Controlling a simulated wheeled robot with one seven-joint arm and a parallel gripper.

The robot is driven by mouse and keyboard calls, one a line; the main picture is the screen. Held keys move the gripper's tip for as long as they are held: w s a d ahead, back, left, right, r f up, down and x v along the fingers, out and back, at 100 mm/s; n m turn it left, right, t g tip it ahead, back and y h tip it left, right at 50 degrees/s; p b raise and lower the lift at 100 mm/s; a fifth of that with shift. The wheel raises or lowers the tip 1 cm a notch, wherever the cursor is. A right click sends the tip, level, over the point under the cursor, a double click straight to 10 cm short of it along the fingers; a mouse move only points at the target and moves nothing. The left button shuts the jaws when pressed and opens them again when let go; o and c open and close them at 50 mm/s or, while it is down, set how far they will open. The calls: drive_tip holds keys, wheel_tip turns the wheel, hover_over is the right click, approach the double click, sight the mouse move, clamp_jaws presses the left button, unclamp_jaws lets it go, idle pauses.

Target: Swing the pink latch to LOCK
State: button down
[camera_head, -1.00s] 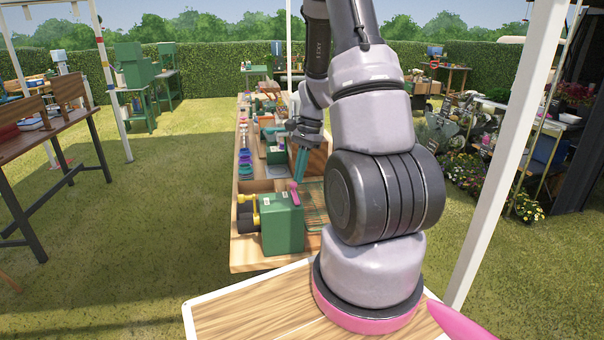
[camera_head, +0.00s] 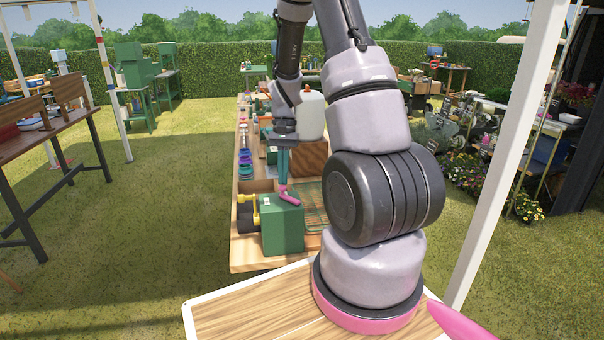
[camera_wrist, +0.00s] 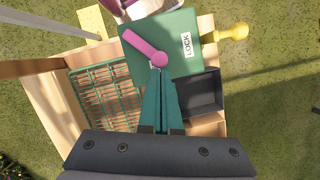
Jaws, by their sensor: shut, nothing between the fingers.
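The pink latch (camera_head: 289,196) lies on top of the green box (camera_head: 283,232). In the wrist view the latch (camera_wrist: 143,46) slants across the box top (camera_wrist: 172,28), and its round knob end is nearest the fingers. The white LOCK label (camera_wrist: 187,44) is to the right of that knob, apart from the latch. My gripper (camera_head: 283,184) is shut and empty, pointing down at the knob end. In the wrist view its teal fingertips (camera_wrist: 159,73) are right beside the knob; I cannot tell whether they touch it.
A yellow knob (camera_wrist: 234,32) sticks out from the box's side. A dark tray (camera_wrist: 201,92) and a green wire rack (camera_wrist: 105,95) lie close to the fingers on the wooden table (camera_head: 246,264). Several coloured items stand farther along the table. Grass surrounds it.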

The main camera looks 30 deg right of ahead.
drive_tip(key=shift+s+a+n+h, duration=0.15)
drive_tip(key=shift+a+n, duration=0.15)
drive_tip(key=shift+n, duration=0.25)
drive_tip(key=shift+a+n+h, duration=0.15)
drive_tip(key=shift+a+n, duration=0.15)
drive_tip(key=shift+n, duration=0.25)
drive_tip(key=shift+d, duration=0.1)
drive_tip(key=shift+s+d, duration=0.5)
drive_tip(key=shift+d, duration=0.05)
